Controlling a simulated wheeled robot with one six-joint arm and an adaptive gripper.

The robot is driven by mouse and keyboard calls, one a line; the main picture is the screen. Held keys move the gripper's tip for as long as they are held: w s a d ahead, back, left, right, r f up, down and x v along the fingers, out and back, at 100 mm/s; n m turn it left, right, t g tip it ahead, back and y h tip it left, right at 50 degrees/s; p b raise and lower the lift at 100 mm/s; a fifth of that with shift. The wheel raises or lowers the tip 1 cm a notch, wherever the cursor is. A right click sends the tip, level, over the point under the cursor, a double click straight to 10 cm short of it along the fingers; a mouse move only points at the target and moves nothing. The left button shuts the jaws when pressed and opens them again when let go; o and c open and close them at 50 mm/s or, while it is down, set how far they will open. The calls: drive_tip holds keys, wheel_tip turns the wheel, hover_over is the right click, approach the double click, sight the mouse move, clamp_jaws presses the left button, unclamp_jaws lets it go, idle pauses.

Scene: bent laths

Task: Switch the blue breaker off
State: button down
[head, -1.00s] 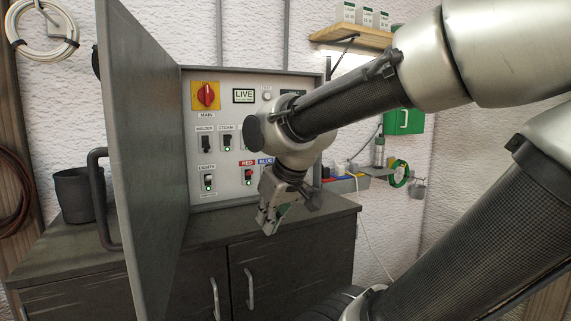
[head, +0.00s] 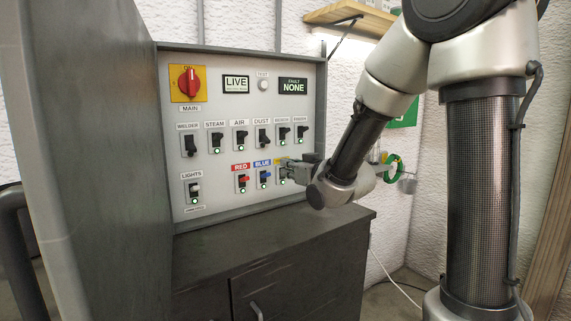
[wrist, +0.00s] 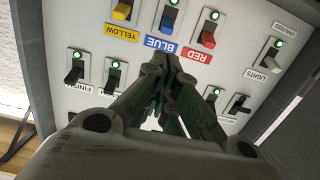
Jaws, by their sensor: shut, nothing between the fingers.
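The blue breaker (head: 264,178) is in the lower row of the panel, under its BLUE label, between the red breaker (head: 242,181) and the partly hidden yellow breaker (head: 282,175). Its green lamp is lit. In the wrist view the blue lever (wrist: 169,17) shows above the BLUE label, upside down. My gripper (head: 289,164) is shut and empty, pointing at the panel just right of the blue breaker in the head view. In the wrist view the fingertips (wrist: 165,68) are just below the BLUE label; whether they touch the panel I cannot tell.
The upper row holds several black breakers, with the red MAIN switch (head: 189,82) above. The LIGHTS breaker (head: 194,190) is at lower left. The open cabinet door (head: 95,170) stands on the left. The counter top (head: 250,232) below the panel is bare.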

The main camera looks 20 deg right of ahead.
sight(266, 175)
drive_tip(key=x, duration=1)
idle(0.3)
drive_tip(key=shift+f, duration=0.1)
drive_tip(key=shift+s+t, duration=0.2)
drive_tip(key=shift+t, duration=0.1)
